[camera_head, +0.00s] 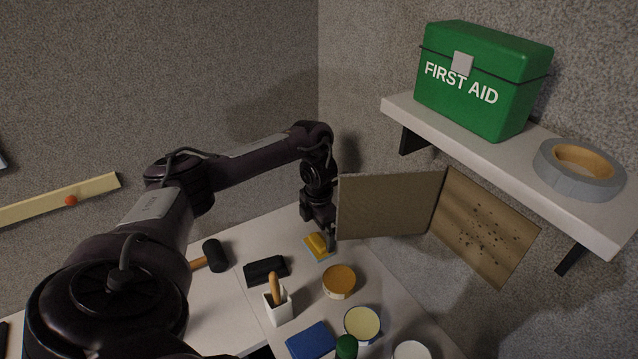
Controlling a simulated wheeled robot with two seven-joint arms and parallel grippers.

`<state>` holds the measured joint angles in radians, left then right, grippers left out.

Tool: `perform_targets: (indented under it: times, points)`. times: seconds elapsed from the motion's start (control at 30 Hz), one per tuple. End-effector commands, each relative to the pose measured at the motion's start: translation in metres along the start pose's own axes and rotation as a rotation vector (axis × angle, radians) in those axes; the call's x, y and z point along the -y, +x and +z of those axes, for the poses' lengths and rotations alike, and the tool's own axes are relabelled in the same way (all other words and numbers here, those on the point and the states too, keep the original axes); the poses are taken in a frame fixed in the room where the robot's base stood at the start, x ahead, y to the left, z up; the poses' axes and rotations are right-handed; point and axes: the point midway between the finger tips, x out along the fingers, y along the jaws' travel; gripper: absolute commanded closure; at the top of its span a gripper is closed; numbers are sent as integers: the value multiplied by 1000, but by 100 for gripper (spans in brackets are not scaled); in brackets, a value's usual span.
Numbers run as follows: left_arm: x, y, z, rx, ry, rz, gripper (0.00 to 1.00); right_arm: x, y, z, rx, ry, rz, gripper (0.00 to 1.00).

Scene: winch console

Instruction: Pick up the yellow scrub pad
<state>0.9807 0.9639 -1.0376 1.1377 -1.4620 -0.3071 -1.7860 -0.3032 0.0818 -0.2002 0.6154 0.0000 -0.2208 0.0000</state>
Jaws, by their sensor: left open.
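The yellow scrub pad (316,243) lies at the back of the white table, on or against a flat light-blue piece (325,257). My left arm reaches in from the left, and my left gripper (327,236) points down just above or beside the pad's right side. It is open, and I see nothing held in it. I cannot tell whether a finger touches the pad. A brown panel hides part of the space right of the gripper. My right gripper is out of view.
Near the pad stand a black brush-like block (265,269), an orange-lidded tin (339,281) and a white holder (279,309) with a wooden handle. A brown panel (388,205) stands close right of the gripper. A shelf (480,145) carries a green first aid box (480,80) and tape (580,170).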

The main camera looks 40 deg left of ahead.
Motion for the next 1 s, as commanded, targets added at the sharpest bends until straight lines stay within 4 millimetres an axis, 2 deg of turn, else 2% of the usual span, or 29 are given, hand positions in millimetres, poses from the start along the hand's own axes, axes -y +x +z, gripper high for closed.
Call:
perform_targets:
  times: [0.07, 0.17, 0.27, 0.4, 0.5, 0.7, 1.0]
  points:
    - [0, 8, 0, 0, 0, -1, 0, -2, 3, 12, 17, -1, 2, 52]
    - [0, 19, 0, 0, -4, -3, 0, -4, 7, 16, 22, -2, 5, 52]
    - [0, 27, 0, -4, -3, -4, 0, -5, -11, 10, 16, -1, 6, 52]
    - [-1, 47, 1, 0, -3, -3, 0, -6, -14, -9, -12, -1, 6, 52]
    - [-1, 53, 2, 3, -2, -1, 0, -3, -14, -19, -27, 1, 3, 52]
    - [-1, 54, 2, 4, -1, 0, 0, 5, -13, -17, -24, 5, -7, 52]
    - [-1, 54, 2, 4, -2, 0, 39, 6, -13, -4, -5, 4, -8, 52]
